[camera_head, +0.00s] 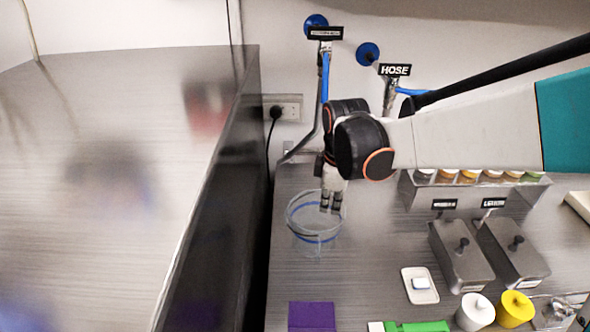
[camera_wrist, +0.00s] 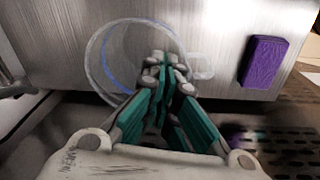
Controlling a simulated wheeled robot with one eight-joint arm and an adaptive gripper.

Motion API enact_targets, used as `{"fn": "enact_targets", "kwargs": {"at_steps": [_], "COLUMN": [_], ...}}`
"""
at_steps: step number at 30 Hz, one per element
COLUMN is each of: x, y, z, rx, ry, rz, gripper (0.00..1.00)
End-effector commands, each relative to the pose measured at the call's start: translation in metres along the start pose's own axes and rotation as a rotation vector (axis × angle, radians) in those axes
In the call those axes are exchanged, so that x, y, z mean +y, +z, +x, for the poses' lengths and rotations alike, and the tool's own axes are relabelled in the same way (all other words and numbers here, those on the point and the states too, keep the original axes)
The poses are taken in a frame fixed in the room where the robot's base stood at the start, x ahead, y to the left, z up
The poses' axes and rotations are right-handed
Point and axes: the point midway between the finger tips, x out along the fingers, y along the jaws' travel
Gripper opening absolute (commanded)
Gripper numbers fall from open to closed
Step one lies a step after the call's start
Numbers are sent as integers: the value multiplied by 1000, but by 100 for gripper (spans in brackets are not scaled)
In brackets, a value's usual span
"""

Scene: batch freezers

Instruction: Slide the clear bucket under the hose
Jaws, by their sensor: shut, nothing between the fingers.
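The clear bucket (camera_head: 301,237), with a blue band, stands upright on the steel counter, left of the metal bins. It also shows in the wrist view (camera_wrist: 101,62), with a clear handle at its right. My gripper (camera_head: 331,206) points down at the bucket's right part, its fingers shut and empty. In the wrist view the fingertips (camera_wrist: 166,62) overlap the bucket; I cannot tell whether they are inside it or touching it. A black sign reading HOSE (camera_head: 395,70) is on the wall, with a blue hose (camera_head: 410,91) beside it, partly hidden by my arm.
A second tap with a blue hose (camera_head: 325,80) hangs behind my gripper. A tall steel-and-black machine (camera_head: 215,215) bounds the left. A purple block (camera_head: 312,316) lies in front of the bucket. Two lidded metal bins (camera_head: 462,262) and a white dish (camera_head: 408,293) stand to the right.

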Motion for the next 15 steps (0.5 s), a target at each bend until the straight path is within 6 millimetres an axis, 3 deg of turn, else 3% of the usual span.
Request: {"fn": "enact_targets", "kwargs": {"at_steps": [6, 15], "x": [15, 18], "y": [-28, -40], "z": [17, 36], "rx": [-25, -34], "ry": [-72, -110], "rz": [-201, -302], "gripper": [0, 0]}}
